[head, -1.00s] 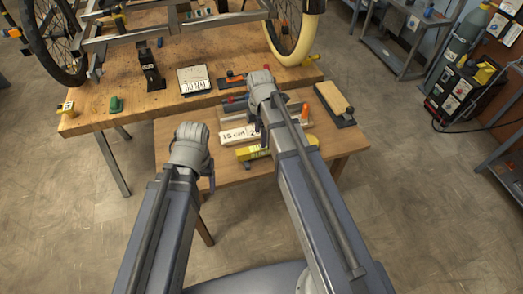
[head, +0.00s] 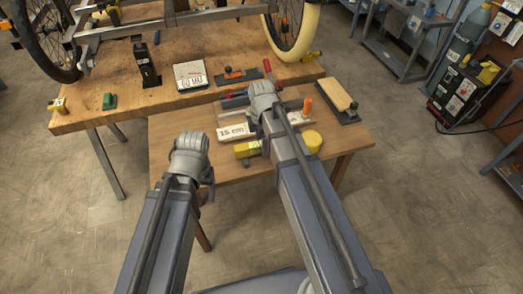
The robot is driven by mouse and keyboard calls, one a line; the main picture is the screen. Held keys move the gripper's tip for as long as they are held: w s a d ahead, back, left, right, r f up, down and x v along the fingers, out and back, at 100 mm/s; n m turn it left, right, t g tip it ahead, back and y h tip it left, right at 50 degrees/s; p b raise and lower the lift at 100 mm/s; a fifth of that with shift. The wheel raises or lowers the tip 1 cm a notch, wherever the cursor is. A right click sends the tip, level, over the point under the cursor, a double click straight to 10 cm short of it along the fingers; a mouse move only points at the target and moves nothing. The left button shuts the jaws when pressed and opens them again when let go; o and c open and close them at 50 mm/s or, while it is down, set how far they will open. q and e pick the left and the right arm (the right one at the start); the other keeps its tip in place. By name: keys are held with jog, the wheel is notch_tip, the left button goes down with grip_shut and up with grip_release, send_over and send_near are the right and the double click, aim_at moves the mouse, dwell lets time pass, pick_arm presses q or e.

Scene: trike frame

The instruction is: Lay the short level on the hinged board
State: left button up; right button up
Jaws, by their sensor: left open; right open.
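A yellow bar-like thing (head: 247,150) lies near the front of the low wooden table, partly behind my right arm; it may be the short level, but I cannot tell. A pale board marked "15 cm" (head: 236,132) lies just behind it. I cannot tell whether this is the hinged board, as no hinge shows clearly. My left gripper (head: 190,150) is open over the left part of the low table. My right gripper (head: 264,97) is open above the items near the table's back edge. The fingers of both are mostly hidden by my wrists.
The higher workbench (head: 140,95) behind holds the trike frame (head: 190,17), a white labelled box (head: 190,76) and small tools. A dark board with a wooden block (head: 337,96) lies at the low table's right. An orange-topped item (head: 307,105) stands beside my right arm.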

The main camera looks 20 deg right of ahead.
grip_shut()
dwell(0.6)
